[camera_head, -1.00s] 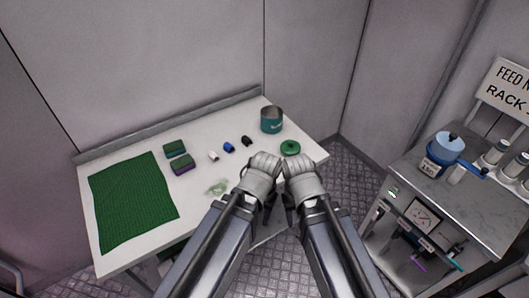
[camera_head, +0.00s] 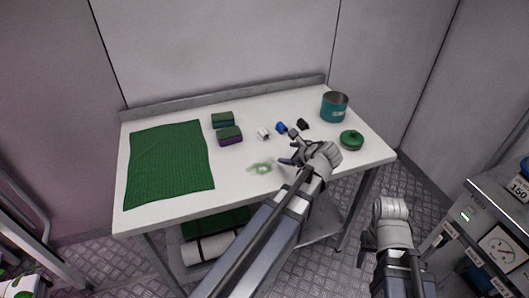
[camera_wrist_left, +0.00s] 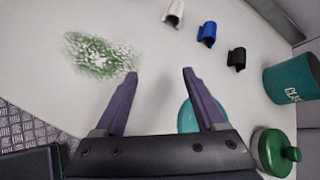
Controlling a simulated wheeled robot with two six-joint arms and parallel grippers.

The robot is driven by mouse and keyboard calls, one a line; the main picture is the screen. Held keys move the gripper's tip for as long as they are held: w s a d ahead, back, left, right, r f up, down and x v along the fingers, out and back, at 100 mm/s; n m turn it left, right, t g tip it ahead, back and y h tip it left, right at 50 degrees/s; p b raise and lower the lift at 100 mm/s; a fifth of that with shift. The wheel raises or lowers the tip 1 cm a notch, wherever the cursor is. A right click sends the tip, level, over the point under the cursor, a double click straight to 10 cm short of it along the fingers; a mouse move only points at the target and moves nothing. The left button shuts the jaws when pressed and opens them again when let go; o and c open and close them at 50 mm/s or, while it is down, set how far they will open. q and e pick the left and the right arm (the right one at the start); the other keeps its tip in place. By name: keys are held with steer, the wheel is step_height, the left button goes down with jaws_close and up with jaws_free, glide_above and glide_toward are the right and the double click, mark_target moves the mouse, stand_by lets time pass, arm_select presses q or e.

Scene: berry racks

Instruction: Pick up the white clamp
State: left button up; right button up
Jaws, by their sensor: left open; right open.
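The white clamp (camera_head: 263,133) lies on the white table (camera_head: 240,180), left of a blue clamp (camera_head: 281,128) and a black clamp (camera_head: 302,124). In the left wrist view the white clamp (camera_wrist_left: 174,12) is at the top edge, partly cut off, with the blue clamp (camera_wrist_left: 207,33) and black clamp (camera_wrist_left: 236,58) to its right. My left gripper (camera_head: 288,148) is over the table, to the right of and nearer than the white clamp. Its jaws (camera_wrist_left: 160,74) are open, with no clamp between them. My right gripper (camera_head: 366,250) is open, off the table's front right.
A green smear (camera_head: 262,167) lies left of my left gripper. Two sponges (camera_head: 229,135), a green cloth (camera_head: 168,165), a teal pot (camera_head: 334,107) and a green lid (camera_head: 351,140) are on the table. A teal thing (camera_wrist_left: 187,115) shows beneath the left jaws, partly hidden.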

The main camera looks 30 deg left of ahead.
mark_target(267, 135)
arm_select(q)
steer(key=w+a+m+b, duration=0.1)
steer(key=a+m, duration=0.1)
steer(key=w+a+f+m+t+y+b, duration=0.1)
steer(key=a+m, duration=0.1)
steer(key=w+a+m+y+b, duration=0.1)
steer(key=w+a+b, duration=0.1)
steer(key=a, duration=0.1)
steer(key=shift+f+m+t, duration=0.3)
steer(key=shift+f+m, duration=0.05)
steer(key=shift+m, duration=0.05)
steer(key=shift+a+r+m+y, duration=0.15)
steer(key=shift+a+m+y, duration=0.1)
steer(key=shift+m+y, duration=0.05)
steer(key=shift+b+x, duration=0.6)
steer(key=shift+x, duration=0.7)
steer(key=shift+w+a, duration=0.25)
steer(key=shift+w, duration=0.05)
steer(key=x, duration=0.1)
steer(key=b+x, duration=0.1)
steer(key=x, duration=0.2)
steer(key=shift+w+a+r, duration=0.15)
steer(key=shift+w+a, duration=0.05)
steer(key=shift+a, duration=0.1)
arm_select(e)
step_height(267, 135, down, 9)
steer(key=shift+r, duration=0.2)
arm_select(q)
jaws_close()
